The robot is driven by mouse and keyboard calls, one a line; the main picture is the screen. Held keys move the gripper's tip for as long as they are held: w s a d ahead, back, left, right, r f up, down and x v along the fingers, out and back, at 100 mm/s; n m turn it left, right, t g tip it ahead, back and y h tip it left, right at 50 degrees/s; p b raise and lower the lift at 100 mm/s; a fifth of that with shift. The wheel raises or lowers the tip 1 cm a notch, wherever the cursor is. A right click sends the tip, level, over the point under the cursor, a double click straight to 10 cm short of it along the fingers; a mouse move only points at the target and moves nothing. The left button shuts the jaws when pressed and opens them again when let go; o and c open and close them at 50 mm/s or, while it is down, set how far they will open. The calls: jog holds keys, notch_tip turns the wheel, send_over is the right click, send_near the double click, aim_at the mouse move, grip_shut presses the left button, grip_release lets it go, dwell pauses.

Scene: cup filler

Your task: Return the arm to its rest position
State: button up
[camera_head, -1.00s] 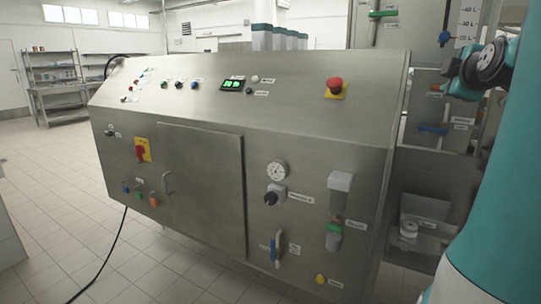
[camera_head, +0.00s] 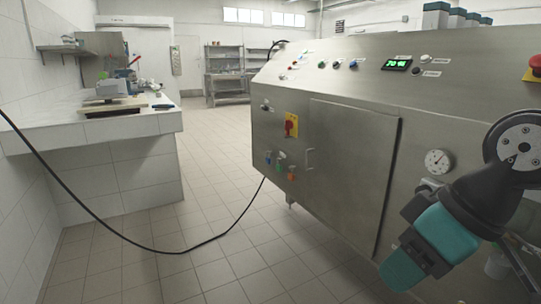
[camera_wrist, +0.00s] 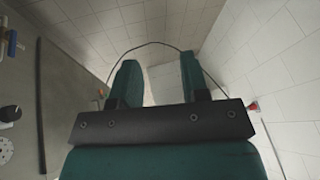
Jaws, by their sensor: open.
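My gripper (camera_wrist: 160,72) shows in the wrist view with its two teal fingers spread apart and nothing between them. Tiled floor and a pale surface lie beyond the fingers. In the head view my teal and black arm is at the lower right, in front of the steel machine (camera_head: 345,165), with its gripper end (camera_head: 404,268) low and tilted down to the left. A gap between the arm and the panel cannot be judged. The arm hides part of the machine's lower right front.
A black cable (camera_head: 150,249) hangs from the left across the aisle to the machine. A white tiled counter (camera_head: 115,150) with equipment stands at the left. Shelves (camera_head: 225,70) stand at the back. The tiled floor (camera_head: 225,265) between counter and machine is otherwise clear.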

jog(key=s+a+f+g, duration=0.2)
jog(key=s+a+g, duration=0.1)
jog(key=s, duration=0.3)
notch_tip(320, 180, up, 21)
jog(key=p, duration=2)
jog(key=shift+f+t+p, duration=0.2)
jog(key=shift+t+p, duration=0.1)
jog(key=shift+p, duration=0.05)
